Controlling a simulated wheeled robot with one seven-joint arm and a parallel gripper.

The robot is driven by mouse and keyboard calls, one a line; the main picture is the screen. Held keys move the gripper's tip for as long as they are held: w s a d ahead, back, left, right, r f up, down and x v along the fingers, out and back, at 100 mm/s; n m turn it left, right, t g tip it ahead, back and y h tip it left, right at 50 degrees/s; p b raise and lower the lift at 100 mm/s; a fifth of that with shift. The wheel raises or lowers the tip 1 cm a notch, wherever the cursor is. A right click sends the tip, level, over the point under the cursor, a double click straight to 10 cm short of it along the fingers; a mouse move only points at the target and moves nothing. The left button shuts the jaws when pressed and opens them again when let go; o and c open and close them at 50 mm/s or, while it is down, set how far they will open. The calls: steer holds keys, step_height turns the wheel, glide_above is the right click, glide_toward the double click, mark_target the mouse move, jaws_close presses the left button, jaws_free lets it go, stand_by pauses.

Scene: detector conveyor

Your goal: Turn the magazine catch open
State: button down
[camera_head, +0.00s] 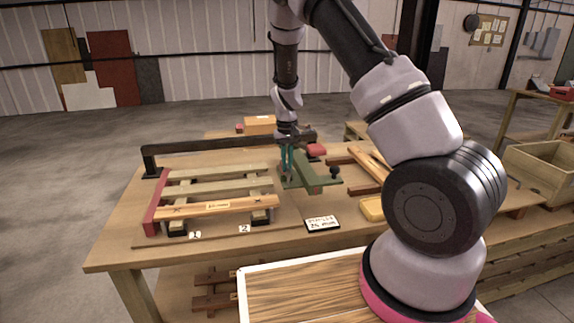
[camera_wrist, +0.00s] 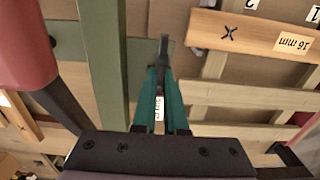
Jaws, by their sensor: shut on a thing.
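The green stapling tool (camera_head: 303,168) lies on the workbench, with a black knob (camera_head: 334,172) at its right end and a red grip (camera_head: 316,150) behind. In the wrist view its green bar (camera_wrist: 101,70) runs down the left. My gripper (camera_head: 287,174), with teal fingers, points down at the tool's left side. In the wrist view my gripper (camera_wrist: 163,75) is shut on a small dark part, which looks like the magazine catch (camera_wrist: 164,46), over a green plate. The fingers hide most of this part, so its turn angle cannot be told.
A slatted wooden frame (camera_head: 222,188) lies left of the tool, beside a long black bar (camera_head: 225,145). Wooden pieces (camera_head: 370,165) lie right of the tool.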

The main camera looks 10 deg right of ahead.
steer(key=n, duration=0.4)
steer(key=shift+a+n, duration=0.3)
steer(key=shift+a, duration=0.05)
steer(key=n, duration=0.4)
steer(key=shift+s+a+n, duration=0.25)
steer(key=shift+a+n, duration=0.05)
steer(key=n, duration=0.4)
steer(key=shift+s+a+n, duration=0.2)
steer(key=shift+s+n, duration=0.1)
steer(key=shift+s+a+n, duration=0.1)
steer(key=shift+s+n, duration=0.1)
steer(key=shift+n, duration=0.85)
steer(key=shift+s+n, duration=0.15)
steer(key=shift+n, duration=0.9)
steer(key=c, duration=1)
jaws_free()
steer(key=shift+o, duration=0.2)
